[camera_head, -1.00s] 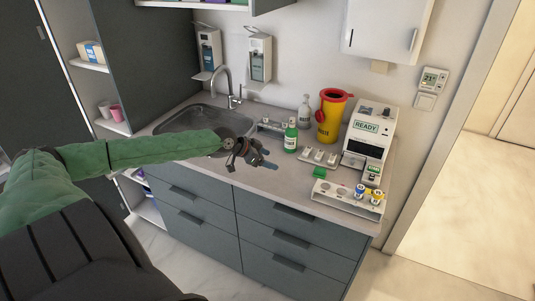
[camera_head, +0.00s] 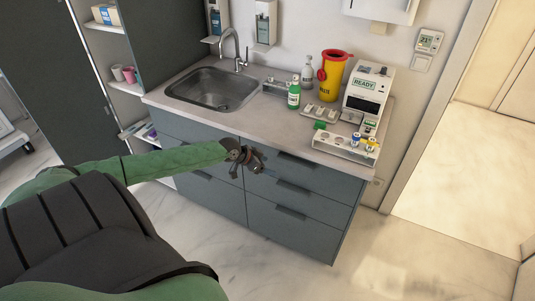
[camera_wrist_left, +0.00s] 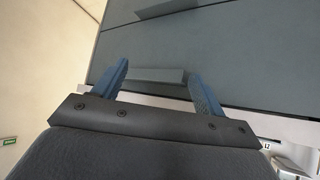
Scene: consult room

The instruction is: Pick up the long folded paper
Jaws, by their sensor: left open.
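I cannot make out a long folded paper in either view. My left gripper (camera_head: 262,170) is in front of the grey drawer fronts, below the counter edge, in the head view. In the left wrist view its two blue fingers (camera_wrist_left: 157,82) are apart, with a grey drawer handle (camera_wrist_left: 156,76) showing between them. I cannot tell whether the fingers touch the handle. No paper shows between them. My right gripper is not in view.
The grey drawer cabinet (camera_head: 294,232) carries a counter with a sink (camera_head: 213,88). On the counter stand a green bottle (camera_head: 294,93), a yellow bin (camera_head: 333,78), a white analyser (camera_head: 367,90) and a tube rack (camera_head: 345,147). The floor right of the cabinet is clear.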

